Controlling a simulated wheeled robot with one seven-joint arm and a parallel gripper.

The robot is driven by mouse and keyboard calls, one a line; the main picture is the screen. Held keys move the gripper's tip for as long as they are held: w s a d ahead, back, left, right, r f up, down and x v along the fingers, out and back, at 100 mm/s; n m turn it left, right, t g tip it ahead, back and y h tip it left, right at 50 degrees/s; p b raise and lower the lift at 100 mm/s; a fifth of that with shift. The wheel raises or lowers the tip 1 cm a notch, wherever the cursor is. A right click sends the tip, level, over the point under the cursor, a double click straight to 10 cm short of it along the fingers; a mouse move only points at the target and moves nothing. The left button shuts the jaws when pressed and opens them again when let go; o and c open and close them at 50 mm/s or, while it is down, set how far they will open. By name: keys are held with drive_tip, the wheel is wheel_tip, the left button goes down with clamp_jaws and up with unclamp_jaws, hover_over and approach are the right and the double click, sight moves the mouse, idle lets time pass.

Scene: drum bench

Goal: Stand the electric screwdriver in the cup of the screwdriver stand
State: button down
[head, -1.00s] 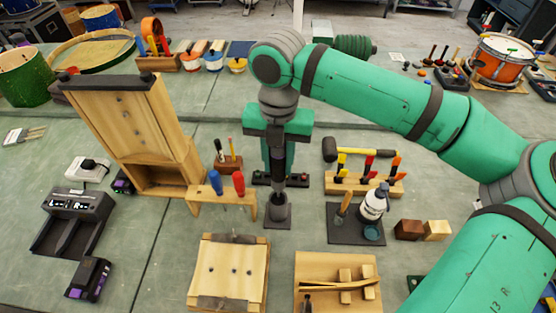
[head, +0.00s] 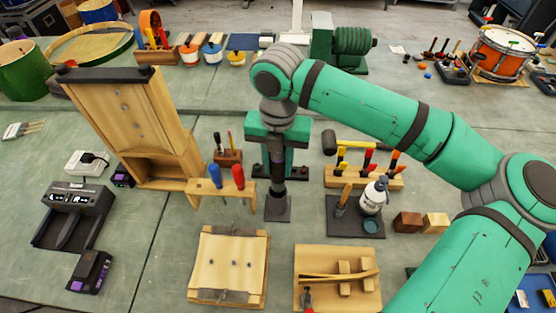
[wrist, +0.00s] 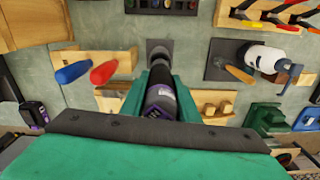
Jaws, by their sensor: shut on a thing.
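The electric screwdriver (wrist: 160,98) is dark with a purple patch on its near end. It is between the fingers of my gripper (wrist: 160,90), which is shut on it. In the head view the screwdriver (head: 276,162) hangs roughly upright below my green gripper (head: 277,145). The screwdriver stand (head: 277,210) is a dark square base with a cup, directly below the tool. The tool's lower end lines up with the cup; I cannot tell whether it is inside or just above it. In the wrist view the stand (wrist: 158,48) shows partly beyond the tool.
Left of the stand is a wooden rack (head: 222,192) with blue and red handled tools. Right is a dark mat (head: 343,226) with a white bottle (head: 374,196). A wooden block board (head: 229,262) and another wooden fixture (head: 338,285) lie in front. A tall wooden frame (head: 130,115) stands left.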

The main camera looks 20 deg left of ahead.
sight(278, 179)
drive_tip(key=shift+w+f, duration=0.1)
drive_tip(key=shift+f, duration=1.2)
drive_tip(key=shift+a+f, duration=0.1)
drive_tip(key=shift+f, duration=1.6)
drive_tip(key=c, duration=1.3)
unclamp_jaws()
drive_tip(key=shift+r, duration=0.15)
